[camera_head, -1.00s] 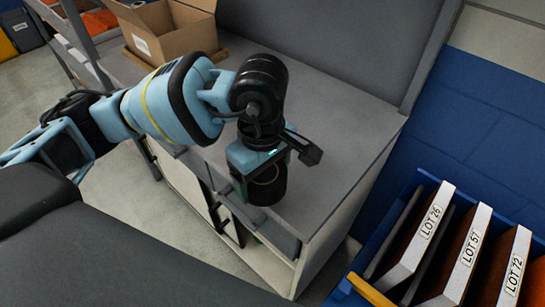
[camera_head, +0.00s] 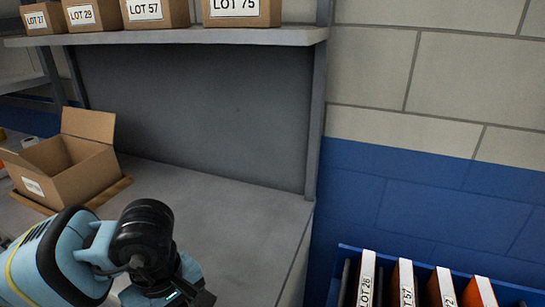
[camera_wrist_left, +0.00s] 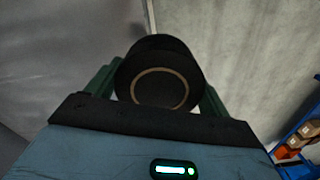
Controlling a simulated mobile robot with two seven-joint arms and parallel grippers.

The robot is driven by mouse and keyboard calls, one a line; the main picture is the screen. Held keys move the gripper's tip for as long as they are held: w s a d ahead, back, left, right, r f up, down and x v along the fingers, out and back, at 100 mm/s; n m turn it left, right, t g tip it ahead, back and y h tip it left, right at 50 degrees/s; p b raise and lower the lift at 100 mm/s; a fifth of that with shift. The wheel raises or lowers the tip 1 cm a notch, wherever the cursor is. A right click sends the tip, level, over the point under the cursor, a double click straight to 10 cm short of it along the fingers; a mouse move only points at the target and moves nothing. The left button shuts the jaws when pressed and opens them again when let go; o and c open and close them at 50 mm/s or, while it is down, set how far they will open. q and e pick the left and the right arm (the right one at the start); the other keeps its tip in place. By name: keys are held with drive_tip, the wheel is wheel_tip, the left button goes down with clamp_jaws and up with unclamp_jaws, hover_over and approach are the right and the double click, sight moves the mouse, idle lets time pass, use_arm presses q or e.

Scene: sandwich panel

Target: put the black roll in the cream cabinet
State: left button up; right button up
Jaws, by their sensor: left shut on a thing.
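In the left wrist view, the black roll (camera_wrist_left: 160,85) sits between the green fingers of my left gripper (camera_wrist_left: 158,72). It shows a thin tan ring on its near end, and the fingers are shut on its sides. In the head view my left wrist and part of the gripper (camera_head: 188,297) show at the bottom edge, in front of the grey bench top; the roll is out of that frame. The cream cabinet's front and opening are not in the head view now. My right gripper is not in view.
The grey bench top (camera_head: 215,220) is clear in the middle. An open cardboard box (camera_head: 65,170) stands at its left. A shelf (camera_head: 170,38) above carries several labelled boxes. A blue bin (camera_head: 345,265) with labelled folders stands at the lower right.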

use_arm(q)
drive_tip(key=a+m, duration=0.1)
drive_tip(key=m, duration=0.1)
drive_tip(key=a+m+p, duration=0.1)
drive_tip(key=m, duration=0.1)
drive_tip(key=shift+s+r, duration=0.1)
drive_tip(key=shift+r, duration=0.2)
drive_tip(key=a+m, duration=0.1)
drive_tip(key=m, duration=0.1)
drive_tip(key=a+m+p, duration=0.1)
drive_tip(key=m, duration=0.1)
drive_tip(key=a+m, duration=0.1)
drive_tip(key=shift+s+m+p, duration=0.25)
drive_tip(key=shift+m+p, duration=0.15)
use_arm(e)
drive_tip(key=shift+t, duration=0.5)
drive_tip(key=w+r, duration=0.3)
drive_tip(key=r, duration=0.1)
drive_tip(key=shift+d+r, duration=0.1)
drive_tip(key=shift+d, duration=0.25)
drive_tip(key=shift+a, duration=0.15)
use_arm(q)
drive_tip(key=shift+w, duration=0.2)
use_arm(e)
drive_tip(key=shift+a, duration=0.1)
